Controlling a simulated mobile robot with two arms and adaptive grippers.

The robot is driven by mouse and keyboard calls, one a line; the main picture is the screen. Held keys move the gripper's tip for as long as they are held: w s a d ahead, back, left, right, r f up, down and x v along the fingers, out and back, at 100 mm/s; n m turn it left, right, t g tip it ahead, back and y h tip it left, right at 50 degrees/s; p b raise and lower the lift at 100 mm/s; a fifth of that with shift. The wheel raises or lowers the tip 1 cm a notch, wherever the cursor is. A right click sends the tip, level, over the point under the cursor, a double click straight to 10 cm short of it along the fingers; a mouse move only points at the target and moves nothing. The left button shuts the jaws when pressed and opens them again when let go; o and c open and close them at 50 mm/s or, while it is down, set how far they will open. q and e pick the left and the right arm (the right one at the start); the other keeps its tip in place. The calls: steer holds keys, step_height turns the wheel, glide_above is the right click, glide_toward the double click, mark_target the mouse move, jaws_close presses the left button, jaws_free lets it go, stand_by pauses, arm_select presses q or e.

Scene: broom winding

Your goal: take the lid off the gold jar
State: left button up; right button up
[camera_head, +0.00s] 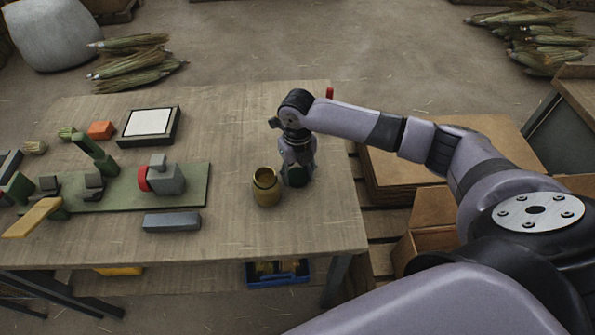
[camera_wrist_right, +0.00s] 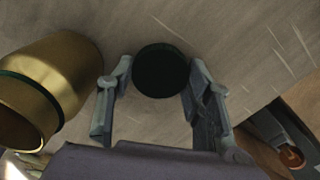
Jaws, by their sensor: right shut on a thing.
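The gold jar (camera_head: 266,190) stands upright on the table, its mouth uncovered and its hollow inside showing. In the right wrist view the jar (camera_wrist_right: 48,85) is at the left, outside my fingers. My right gripper (camera_head: 296,177) points down just right of the jar. It is shut on a dark green, almost black round lid (camera_wrist_right: 161,71), which shows between the fingers in the wrist view. In the head view the lid is mostly hidden by the gripper, and I cannot tell whether it touches the table. My left gripper is not in view.
Left of the jar are a grey block (camera_head: 172,222), a green board (camera_head: 190,192) with a clamp-like fixture, a framed white pad (camera_head: 149,122) and an orange block (camera_head: 101,130). The table (camera_head: 235,125) is bare behind the jar. Cardboard boxes (camera_head: 432,208) stand beyond its right edge.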

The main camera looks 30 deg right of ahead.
mark_target(297, 176)
steer(key=shift+f, duration=0.15)
steer(key=o, duration=1.3)
steer(key=shift+c, duration=0.2)
step_height(297, 176, up, 12)
steer(key=b, duration=0.1)
steer(key=shift+s+a, duration=0.1)
